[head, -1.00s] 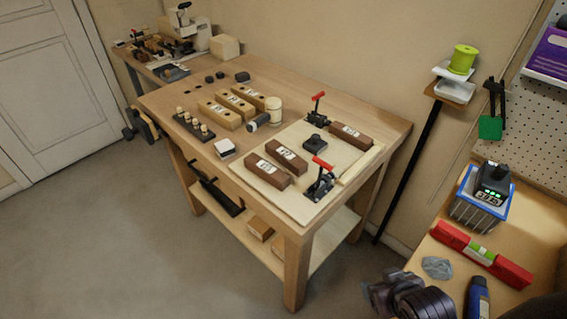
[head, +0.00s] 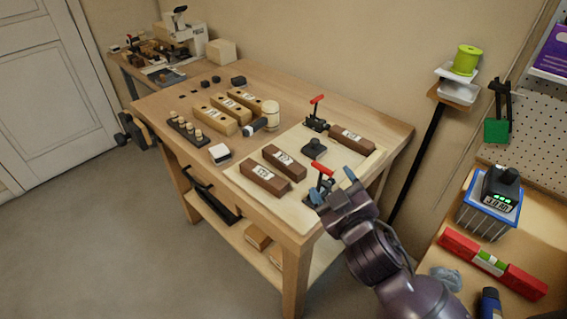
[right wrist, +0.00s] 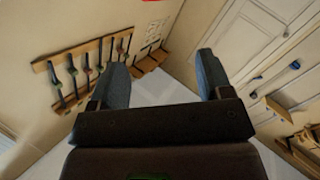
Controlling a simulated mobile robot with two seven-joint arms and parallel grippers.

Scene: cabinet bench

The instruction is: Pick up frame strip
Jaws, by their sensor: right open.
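Dark brown labelled strips lie on the pale board (head: 240,180): one at its near left (head: 265,180), one beside it (head: 284,163), one at its far right (head: 351,139). Lighter wooden labelled strips (head: 232,106) lie in a row further back on the bench. Which one is the frame strip I cannot tell. My right gripper (head: 333,185) is open and empty at the board's near right corner, beside the near red-handled clamp (head: 321,168), partly covering it. Its open fingers show in the right wrist view (right wrist: 163,76), with no strip between them. My left gripper is not in view.
A second red-handled clamp (head: 316,117) and a black knob-like block (head: 313,148) stand on the board. A mallet (head: 265,118), a peg rack (head: 188,128) and a white block (head: 219,153) lie to the left. A side bench with a red level (head: 490,263) is at right.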

